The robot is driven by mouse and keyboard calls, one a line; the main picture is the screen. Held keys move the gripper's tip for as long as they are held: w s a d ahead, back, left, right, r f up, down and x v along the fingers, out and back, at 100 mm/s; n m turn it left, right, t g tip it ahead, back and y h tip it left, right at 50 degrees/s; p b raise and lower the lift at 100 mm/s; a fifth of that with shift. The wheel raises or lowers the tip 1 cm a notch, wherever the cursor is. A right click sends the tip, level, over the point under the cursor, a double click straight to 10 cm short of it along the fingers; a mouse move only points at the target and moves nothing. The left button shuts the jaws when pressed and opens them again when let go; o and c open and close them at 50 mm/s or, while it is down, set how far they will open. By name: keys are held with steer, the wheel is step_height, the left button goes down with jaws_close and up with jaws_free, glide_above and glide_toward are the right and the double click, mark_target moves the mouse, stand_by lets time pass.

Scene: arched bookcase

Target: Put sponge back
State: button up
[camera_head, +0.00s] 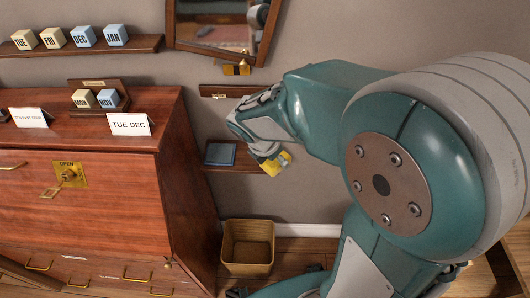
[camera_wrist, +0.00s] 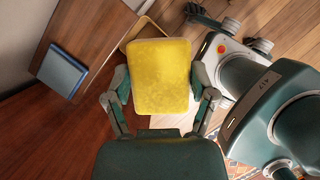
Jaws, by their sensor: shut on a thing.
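The yellow sponge (camera_wrist: 161,70) fills the space between the two fingers of my gripper (camera_wrist: 161,88) in the wrist view. My gripper is shut on it. In the head view the sponge (camera_head: 281,164) shows only in part at the end of my gripper (camera_head: 268,158), close to the right end of a small low wall shelf (camera_head: 238,168). A flat blue block (camera_head: 220,153) lies on the left part of this shelf. It also shows in the wrist view (camera_wrist: 62,71), left of the sponge. I cannot tell whether the sponge touches the shelf.
A tan waste bin (camera_head: 247,247) stands on the floor below the shelf. The wooden cabinet (camera_head: 180,190) is close on the left, with cards and date blocks on top. A narrow upper shelf (camera_head: 225,91) and a framed mirror (camera_head: 220,30) are above.

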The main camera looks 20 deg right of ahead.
steer(key=w+f, duration=0.3)
steer(key=w, duration=0.1)
steer(key=w+f, duration=0.3)
steer(key=w, duration=0.2)
steer(key=w+f, duration=0.3)
steer(key=w, duration=0.1)
steer(key=shift+w+f, duration=0.25)
steer(key=shift+f, duration=0.1)
step_height(320, 180, down, 3)
steer(key=shift+w+f, duration=0.1)
steer(key=shift+f, duration=0.05)
steer(key=o, duration=0.9)
